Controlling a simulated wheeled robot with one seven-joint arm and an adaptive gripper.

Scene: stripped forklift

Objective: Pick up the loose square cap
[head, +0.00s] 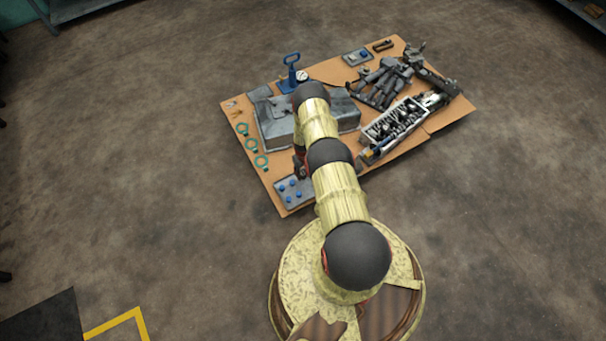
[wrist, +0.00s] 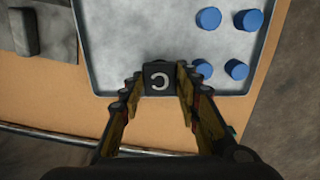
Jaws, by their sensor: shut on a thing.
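The square cap (wrist: 159,77) is a small dark block with a pale C-shaped mark on its top, seen in the wrist view. My gripper (wrist: 160,84) has a finger on each side of it and is shut on it. The cap is at the near edge of a grey metal tray (wrist: 120,70); I cannot tell whether it touches the tray. In the head view my arm hides the gripper and the cap, and the tray (head: 281,193) shows at the near left corner of the board.
Several blue round caps (wrist: 236,69) stand in the tray, right of my gripper. The brown board (head: 243,112) also holds a large grey casing (head: 275,128), a blue-handled tool (head: 291,65), green rings (head: 252,145) and a crate of metal parts (head: 395,125). Open floor surrounds it.

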